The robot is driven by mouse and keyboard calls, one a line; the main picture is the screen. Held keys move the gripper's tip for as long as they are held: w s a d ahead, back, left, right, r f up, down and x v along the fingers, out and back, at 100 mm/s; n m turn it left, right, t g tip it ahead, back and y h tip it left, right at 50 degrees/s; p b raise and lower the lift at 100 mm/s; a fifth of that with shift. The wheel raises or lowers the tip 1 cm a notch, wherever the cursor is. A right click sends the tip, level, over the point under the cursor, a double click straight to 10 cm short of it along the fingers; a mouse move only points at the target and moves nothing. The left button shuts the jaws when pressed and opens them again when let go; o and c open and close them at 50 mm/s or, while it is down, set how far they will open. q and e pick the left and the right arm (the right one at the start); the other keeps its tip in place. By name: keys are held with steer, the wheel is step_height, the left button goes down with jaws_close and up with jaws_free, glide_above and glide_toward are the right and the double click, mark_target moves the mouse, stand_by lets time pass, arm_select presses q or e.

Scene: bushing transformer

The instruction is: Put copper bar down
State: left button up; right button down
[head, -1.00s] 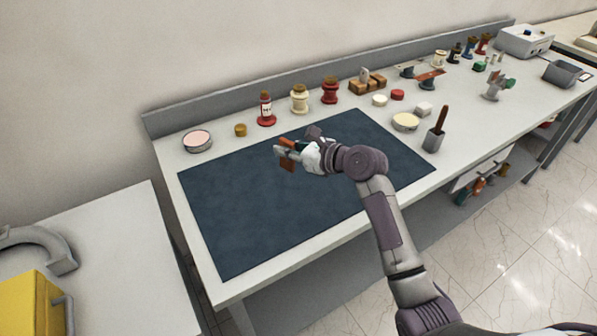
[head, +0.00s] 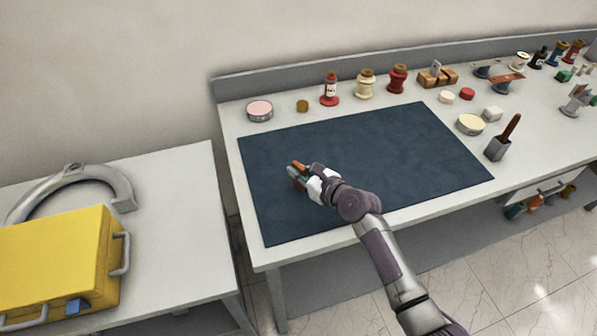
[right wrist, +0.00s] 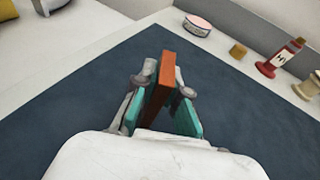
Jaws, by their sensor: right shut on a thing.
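The copper bar (right wrist: 161,82) is a flat orange-brown bar between the teal-padded fingers of my right gripper (right wrist: 158,105) in the right wrist view. The gripper is shut on it. In the head view the copper bar (head: 299,166) shows small at the tip of my right gripper (head: 299,175), over the left part of the dark blue mat (head: 390,140). I cannot tell whether the bar touches the mat. My left gripper is not in view.
The mat is otherwise bare. Behind it stand a round pink-topped tin (head: 260,110), a small brass piece (head: 302,106), a red bottle (head: 330,90) and several spools. A yellow case (head: 60,265) lies on the left table.

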steer(key=shift+w+f, duration=0.1)
steer(key=shift+f, duration=0.15)
steer(key=c, duration=1.2)
jaws_free()
steer(key=shift+f, duration=0.15)
steer(key=shift+r, duration=0.4)
steer(key=v, duration=1.2)
steer(key=shift+f, duration=0.15)
